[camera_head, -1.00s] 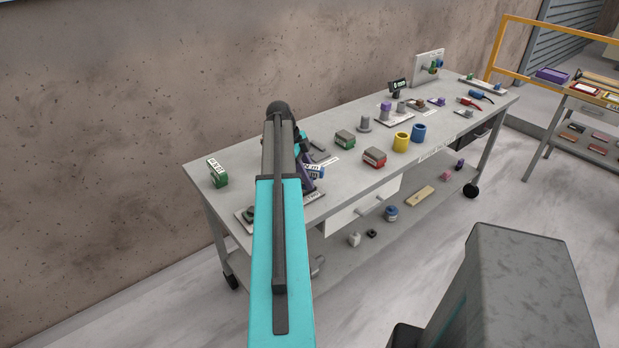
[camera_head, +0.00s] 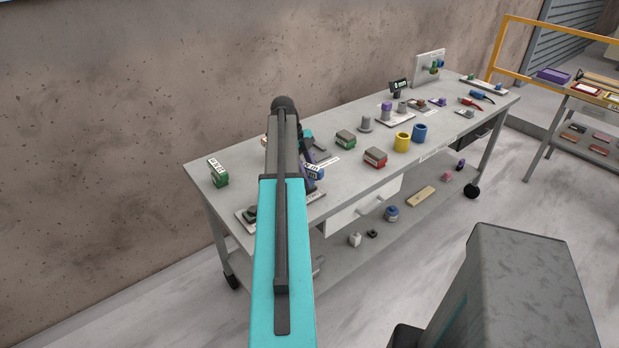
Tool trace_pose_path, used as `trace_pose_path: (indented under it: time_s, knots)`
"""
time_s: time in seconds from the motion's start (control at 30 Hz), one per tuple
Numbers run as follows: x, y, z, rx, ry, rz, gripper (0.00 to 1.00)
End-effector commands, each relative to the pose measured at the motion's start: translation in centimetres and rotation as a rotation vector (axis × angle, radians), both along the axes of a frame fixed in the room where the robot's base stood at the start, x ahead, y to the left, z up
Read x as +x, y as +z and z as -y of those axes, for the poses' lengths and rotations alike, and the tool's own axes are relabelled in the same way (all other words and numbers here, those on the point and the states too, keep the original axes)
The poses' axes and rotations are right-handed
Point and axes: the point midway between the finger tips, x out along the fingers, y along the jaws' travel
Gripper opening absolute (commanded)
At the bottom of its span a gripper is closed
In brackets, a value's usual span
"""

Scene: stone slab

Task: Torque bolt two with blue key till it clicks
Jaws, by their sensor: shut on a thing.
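My arm covers much of the bench's near left end. My gripper (camera_head: 309,158) shows only in part as dark parts just right of the arm, low over the bench; its fingertips are mostly hidden. It is shut on a blue piece with a white label (camera_head: 316,172), which looks like the blue key. A light plate (camera_head: 313,196) with a label lies below it, partly behind my arm. Bolt two cannot be made out, nor whether the key touches it.
A labelled green block (camera_head: 219,178) stands at the left end. A wall runs behind.

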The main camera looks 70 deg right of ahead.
Motion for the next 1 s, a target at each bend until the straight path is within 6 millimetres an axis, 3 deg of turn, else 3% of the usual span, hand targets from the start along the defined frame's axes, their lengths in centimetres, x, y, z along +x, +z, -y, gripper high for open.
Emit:
trace_pose_path:
  time_s: [1.0]
  knots:
    - [0.0, 3.1, 0.0, 0.0, 0.001, -0.001, 0.0]
